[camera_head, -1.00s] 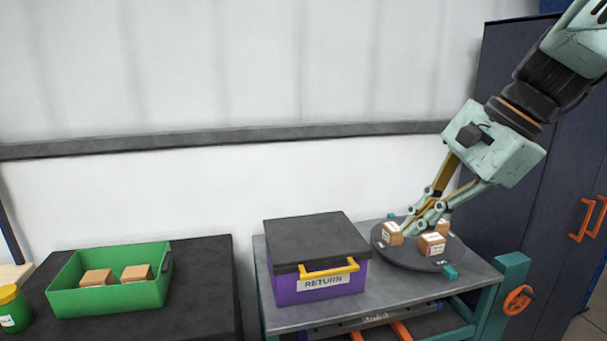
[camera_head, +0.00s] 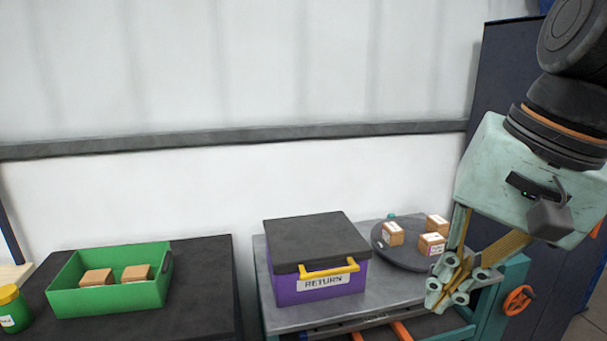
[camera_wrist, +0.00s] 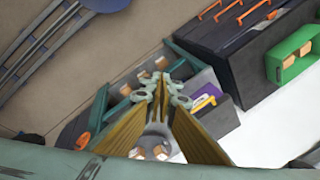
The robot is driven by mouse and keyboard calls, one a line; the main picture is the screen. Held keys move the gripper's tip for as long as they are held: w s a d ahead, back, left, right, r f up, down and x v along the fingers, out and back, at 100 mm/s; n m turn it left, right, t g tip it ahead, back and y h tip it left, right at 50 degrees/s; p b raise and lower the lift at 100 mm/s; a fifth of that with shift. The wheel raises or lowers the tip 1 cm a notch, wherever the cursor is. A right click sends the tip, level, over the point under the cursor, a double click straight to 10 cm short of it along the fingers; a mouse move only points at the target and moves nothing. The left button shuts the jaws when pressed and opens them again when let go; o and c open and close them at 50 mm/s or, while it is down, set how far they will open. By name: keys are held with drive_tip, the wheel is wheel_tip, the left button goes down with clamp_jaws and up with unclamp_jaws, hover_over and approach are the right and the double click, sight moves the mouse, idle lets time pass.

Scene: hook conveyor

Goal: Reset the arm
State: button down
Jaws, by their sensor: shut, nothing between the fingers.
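My gripper (camera_head: 450,290) is at the right in the head view, pointing down, with its fingers together and nothing between them. It is in front of the right part of the teal-framed grey table (camera_head: 395,292), nearer the camera than the round dark turntable (camera_head: 388,250). In the wrist view my gripper (camera_wrist: 160,88) shows at the middle with its fingertips meeting. Several small labelled brown boxes (camera_head: 393,234) sit on the turntable.
A purple bin (camera_head: 290,290) marked RETURN, with a dark lid and yellow handle, stands left of the turntable. A green tray (camera_head: 110,301) with two brown boxes sits on a black table (camera_head: 205,290). A dark cabinet (camera_head: 487,95) stands behind my arm. The wall is clear.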

drive_tip(key=s+d+f+n+t+h, duration=0.1)
drive_tip(key=s+d+f+n+h, duration=0.1)
drive_tip(key=s+n, duration=0.3)
drive_tip(key=shift+s+n, duration=0.4)
drive_tip(key=shift+s, duration=2)
